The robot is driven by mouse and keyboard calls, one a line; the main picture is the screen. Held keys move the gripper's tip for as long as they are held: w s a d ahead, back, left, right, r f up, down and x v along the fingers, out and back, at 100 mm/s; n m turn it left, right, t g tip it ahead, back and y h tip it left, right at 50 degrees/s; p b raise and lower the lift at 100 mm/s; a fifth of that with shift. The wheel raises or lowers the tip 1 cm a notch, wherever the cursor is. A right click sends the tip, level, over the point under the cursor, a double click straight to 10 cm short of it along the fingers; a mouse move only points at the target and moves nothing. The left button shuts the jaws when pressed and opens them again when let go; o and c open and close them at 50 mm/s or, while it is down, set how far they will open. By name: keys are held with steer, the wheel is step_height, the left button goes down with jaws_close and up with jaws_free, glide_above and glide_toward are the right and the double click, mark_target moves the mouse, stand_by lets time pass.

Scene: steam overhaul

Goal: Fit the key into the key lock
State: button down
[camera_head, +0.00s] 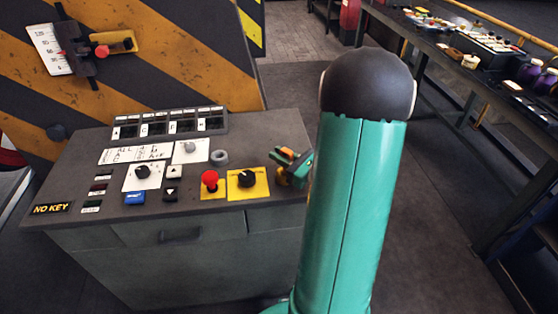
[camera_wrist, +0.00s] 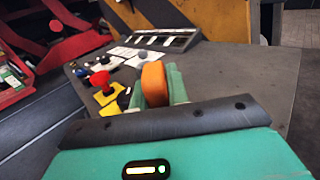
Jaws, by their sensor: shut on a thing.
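My gripper (camera_head: 290,165) is at the right end of the grey control desk, beside the yellow plate with a black knob. It is shut on an orange, rounded piece, which I take as the key (camera_wrist: 154,84), between its green fingers in the wrist view. The key (camera_head: 287,153) shows only as a small orange patch in the head view. Its far end is hidden. A grey ring-shaped fitting (camera_head: 219,158) sits left of my gripper, apart from it. I cannot tell for sure which fitting is the key lock.
The desk top (camera_head: 105,214) carries a red knob (camera_head: 210,179), the black knob (camera_head: 247,178), a blue button (camera_head: 135,197), a switch row (camera_head: 170,122) and a "NO KEY" sign (camera_head: 51,209). A striped panel (camera_head: 150,50) stands behind. A cluttered bench (camera_head: 455,70) is at right.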

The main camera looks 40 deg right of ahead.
mark_target(280, 170)
steer(key=f, duration=0.2)
steer(key=shift+w+f, duration=0.4)
steer(key=shift+s+f, duration=0.2)
steer(key=shift+f, duration=0.1)
steer(key=shift+w+f, duration=0.1)
steer(key=shift+w, duration=0.1)
steer(key=shift+s, duration=0.15)
steer(key=shift+f, duration=0.3)
steer(key=c, duration=1.4)
jaws_free()
steer(key=shift+o, duration=0.2)
